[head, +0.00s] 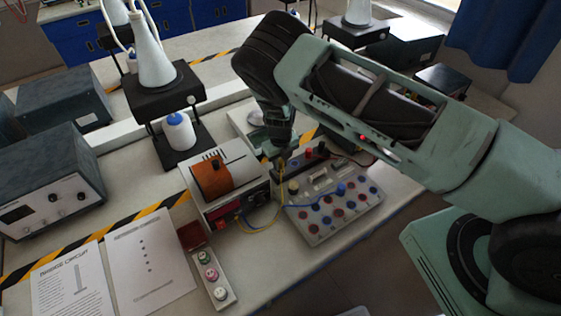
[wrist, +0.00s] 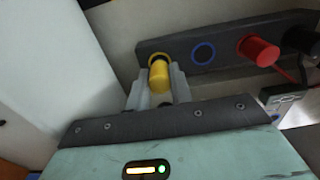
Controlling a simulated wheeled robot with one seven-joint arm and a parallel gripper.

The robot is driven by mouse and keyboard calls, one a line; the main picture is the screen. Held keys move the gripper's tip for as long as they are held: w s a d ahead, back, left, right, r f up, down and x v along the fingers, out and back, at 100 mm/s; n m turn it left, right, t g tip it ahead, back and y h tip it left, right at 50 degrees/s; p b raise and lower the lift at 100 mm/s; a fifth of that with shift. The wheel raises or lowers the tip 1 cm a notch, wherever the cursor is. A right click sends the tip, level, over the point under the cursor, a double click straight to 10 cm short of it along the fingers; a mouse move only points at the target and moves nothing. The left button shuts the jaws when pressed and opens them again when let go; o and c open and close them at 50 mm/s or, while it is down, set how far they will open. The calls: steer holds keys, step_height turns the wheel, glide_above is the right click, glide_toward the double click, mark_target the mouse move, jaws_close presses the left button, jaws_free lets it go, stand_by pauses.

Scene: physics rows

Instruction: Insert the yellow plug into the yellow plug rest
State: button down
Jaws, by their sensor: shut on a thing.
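My gripper (head: 281,158) is shut on the yellow plug (wrist: 160,76), and its fingers also show in the wrist view (wrist: 157,92). The plug's far end is at the left end of a dark strip (wrist: 182,48), where part of a yellow ring, the yellow plug rest (wrist: 157,57), shows around it. I cannot tell how deep the plug sits in the rest. In the head view my gripper and wrist mostly hide the plug; a yellow lead (head: 279,190) hangs below.
On the strip are an empty blue ring (wrist: 203,53), a red plug (wrist: 258,50) and a black plug (wrist: 303,41). A grey board (head: 312,226) with several coloured sockets lies in front. A box with an orange coil (head: 211,177) stands close on the left.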

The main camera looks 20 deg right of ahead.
steer(key=shift+f+b, duration=0.5)
steer(key=shift+f, duration=0.15)
stand_by(0.3)
steer(key=c, duration=0.8)
jaws_free()
steer(key=shift+o, duration=0.2)
steer(key=shift+r, duration=0.15)
steer(key=shift+r+p, duration=2.35)
steer(key=shift+r, duration=0.85)
